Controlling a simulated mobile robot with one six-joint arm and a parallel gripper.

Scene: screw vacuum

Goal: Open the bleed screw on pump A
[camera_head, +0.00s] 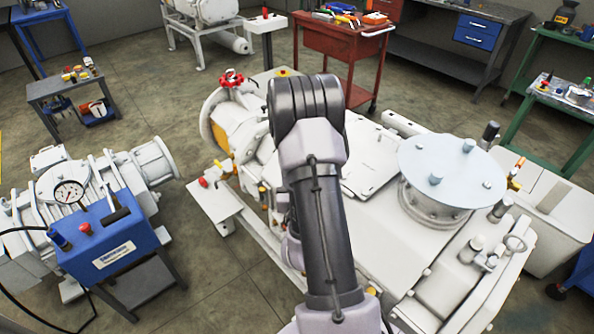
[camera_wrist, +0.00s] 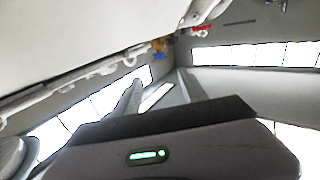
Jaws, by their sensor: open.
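A large white pump (camera_head: 370,170) with a round pale-blue disc (camera_head: 452,172) on top fills the middle of the head view. Small red and brass fittings (camera_head: 224,168) sit along its left side, and a red handwheel (camera_head: 231,78) at its far end. Which fitting is the bleed screw, and which machine is pump A, I cannot tell. My arm reaches over the pump and its end is hidden in the head view. In the wrist view my gripper (camera_wrist: 163,92) is open, with nothing visible between its grey fingers. A white surface (camera_wrist: 85,40) lies close at upper left.
A second white pump (camera_head: 120,175) with a gauge stands at left, behind a blue control box (camera_head: 108,240). A red tool cart (camera_head: 343,40) and a green bench (camera_head: 560,110) stand at back and right. Open floor (camera_head: 150,85) lies at back left.

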